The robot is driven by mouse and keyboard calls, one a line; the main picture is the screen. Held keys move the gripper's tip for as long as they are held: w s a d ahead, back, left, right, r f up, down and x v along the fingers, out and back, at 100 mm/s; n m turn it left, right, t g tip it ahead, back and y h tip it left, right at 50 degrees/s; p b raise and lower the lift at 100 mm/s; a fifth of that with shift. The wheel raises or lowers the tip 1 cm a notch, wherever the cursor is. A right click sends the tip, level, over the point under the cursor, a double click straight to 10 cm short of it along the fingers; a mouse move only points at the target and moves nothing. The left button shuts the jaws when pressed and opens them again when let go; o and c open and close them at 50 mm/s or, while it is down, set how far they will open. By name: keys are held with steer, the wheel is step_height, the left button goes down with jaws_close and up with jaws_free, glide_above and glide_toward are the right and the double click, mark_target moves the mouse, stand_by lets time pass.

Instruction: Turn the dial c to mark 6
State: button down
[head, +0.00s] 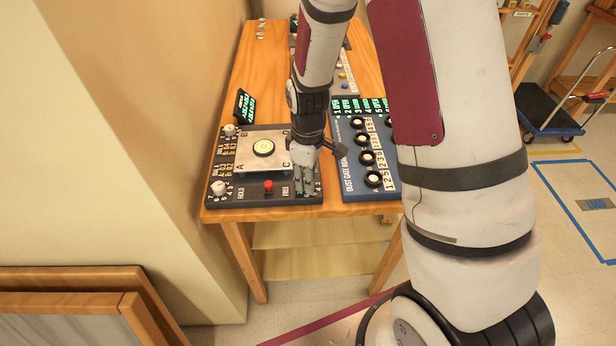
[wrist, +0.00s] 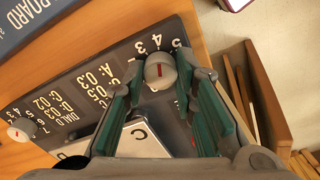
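In the wrist view a light grey dial (wrist: 160,74) with a red pointer line stands beside the plate corner marked C. Its pointer faces the upper edge of that view, near the printed 4 and 5. My gripper (wrist: 163,66) has its green-padded fingers on either side of this dial, spread apart; whether they touch it I cannot tell. In the head view my gripper (head: 306,188) is over the right part of the dark dial panel (head: 235,200) and hides this dial. The metal plate (head: 248,164) carries a round yellowish level in its middle.
Other white dials stand at the panel's lower left (head: 218,187) and upper left (head: 229,131). A red lever (head: 268,185) sits between HOLD and FREE. The blue dust gate board (head: 350,185) with black knobs is close on the right. A small green-lit display (head: 244,105) stands behind.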

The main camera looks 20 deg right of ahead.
steer(key=shift+m, duration=0.3)
steer(key=m, duration=0.3)
steer(key=shift+m, duration=0.4)
steer(key=m, duration=0.3)
steer(key=shift+p, duration=0.4)
steer(key=m, duration=0.5)
steer(key=shift+p, duration=0.3)
steer(key=shift+m, duration=1.7)
steer(key=c, duration=1.3)
jaws_free()
